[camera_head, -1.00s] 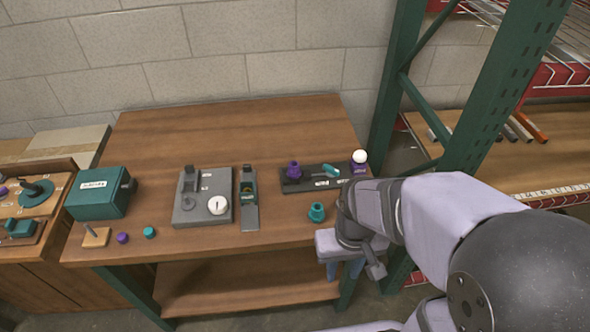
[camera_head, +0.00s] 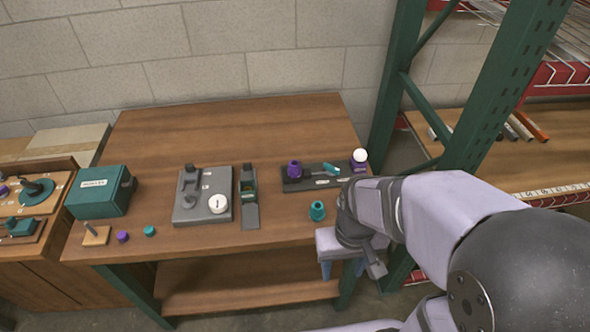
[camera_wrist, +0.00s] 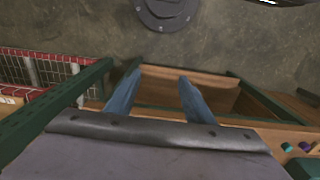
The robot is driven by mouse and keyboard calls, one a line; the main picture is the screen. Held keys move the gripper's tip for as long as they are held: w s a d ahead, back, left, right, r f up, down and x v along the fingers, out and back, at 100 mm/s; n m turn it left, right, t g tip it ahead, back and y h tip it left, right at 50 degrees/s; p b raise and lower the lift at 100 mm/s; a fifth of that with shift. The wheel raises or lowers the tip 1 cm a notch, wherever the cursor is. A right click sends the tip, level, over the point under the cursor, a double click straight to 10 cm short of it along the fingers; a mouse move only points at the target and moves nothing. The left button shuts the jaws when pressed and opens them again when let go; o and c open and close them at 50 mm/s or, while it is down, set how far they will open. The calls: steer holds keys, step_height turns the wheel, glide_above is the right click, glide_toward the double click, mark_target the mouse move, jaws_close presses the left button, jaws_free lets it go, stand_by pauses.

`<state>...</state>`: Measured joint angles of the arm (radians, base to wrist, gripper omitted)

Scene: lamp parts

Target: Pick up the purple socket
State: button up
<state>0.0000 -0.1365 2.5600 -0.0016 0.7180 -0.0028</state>
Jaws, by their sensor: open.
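A purple socket (camera_head: 294,169) stands upright on the left part of a dark holder board (camera_head: 325,184) on the wooden table. A second purple piece (camera_head: 359,167) sits under a white bulb (camera_head: 360,155) at the board's right end. A teal socket (camera_head: 317,211) stands on the table in front of the board. My gripper (camera_head: 340,271) hangs low at the table's front right edge, well apart from the sockets. In the wrist view my gripper (camera_wrist: 158,77) shows two blue fingers spread with nothing between them.
A grey fixture (camera_head: 187,216) with a white disc stands left of the board. A green box (camera_head: 100,191) and small purple (camera_head: 122,236) and teal caps (camera_head: 149,231) lie further left. A green rack post (camera_head: 492,90) rises at right. The table's back is clear.

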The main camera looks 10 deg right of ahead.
mark_target(297, 169)
steer(key=shift+w, duration=0.1)
